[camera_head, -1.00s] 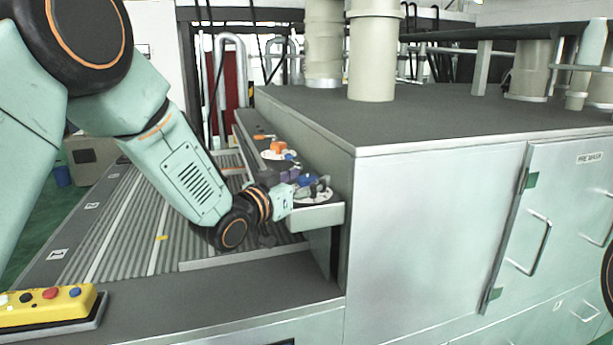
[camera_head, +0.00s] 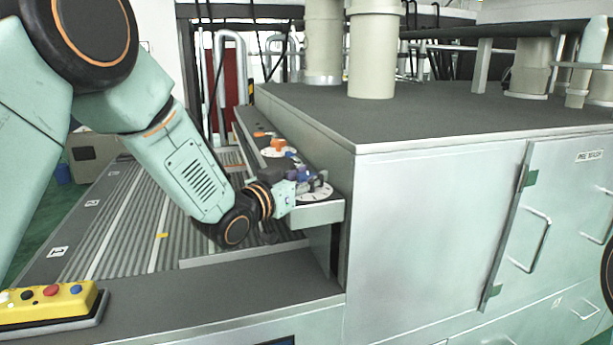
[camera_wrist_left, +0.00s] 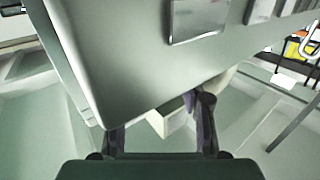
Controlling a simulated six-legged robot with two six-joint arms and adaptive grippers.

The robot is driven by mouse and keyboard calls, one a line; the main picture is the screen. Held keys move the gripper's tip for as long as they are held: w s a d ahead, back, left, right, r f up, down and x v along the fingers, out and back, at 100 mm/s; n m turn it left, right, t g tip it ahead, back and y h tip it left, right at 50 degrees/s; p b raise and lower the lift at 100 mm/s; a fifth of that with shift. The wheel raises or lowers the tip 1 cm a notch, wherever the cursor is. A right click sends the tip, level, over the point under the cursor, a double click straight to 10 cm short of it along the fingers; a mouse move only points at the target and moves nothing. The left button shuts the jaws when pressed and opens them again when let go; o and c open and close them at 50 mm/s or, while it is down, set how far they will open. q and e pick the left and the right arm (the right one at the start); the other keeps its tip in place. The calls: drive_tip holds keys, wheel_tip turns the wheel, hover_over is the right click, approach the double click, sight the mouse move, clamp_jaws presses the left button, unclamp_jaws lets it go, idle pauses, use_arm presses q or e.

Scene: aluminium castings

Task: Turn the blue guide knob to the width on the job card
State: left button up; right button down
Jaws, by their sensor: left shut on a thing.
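My left gripper (camera_head: 308,180) is at the near white dial (camera_head: 322,194), on a ledge at the left side of the large cabinet. It is shut on the blue guide knob, which its fingers mostly hide. In the left wrist view the two dark fingers (camera_wrist_left: 162,130) point away from the camera, and I cannot make out the knob there. An orange knob (camera_head: 278,146) stands on another white dial farther back. I cannot make out a job card or read the dial marks. My right gripper is not in view.
The pale green cabinet (camera_head: 430,230) with its dark top fills the right, close beside the gripper. A ribbed roller conveyor (camera_head: 125,225) runs along the left. A yellow button box (camera_head: 45,305) sits at the front left.

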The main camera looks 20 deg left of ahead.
use_arm(q)
drive_tip(key=shift+m+g+h, duration=0.3)
drive_tip(key=shift+m+h, duration=0.2)
drive_tip(key=shift+h, duration=0.2)
drive_tip(key=shift+c, duration=0.4)
drive_tip(key=o, duration=1.2)
drive_tip(key=shift+a, duration=0.1)
drive_tip(key=v, duration=1.2)
drive_tip(key=shift+r, duration=0.1)
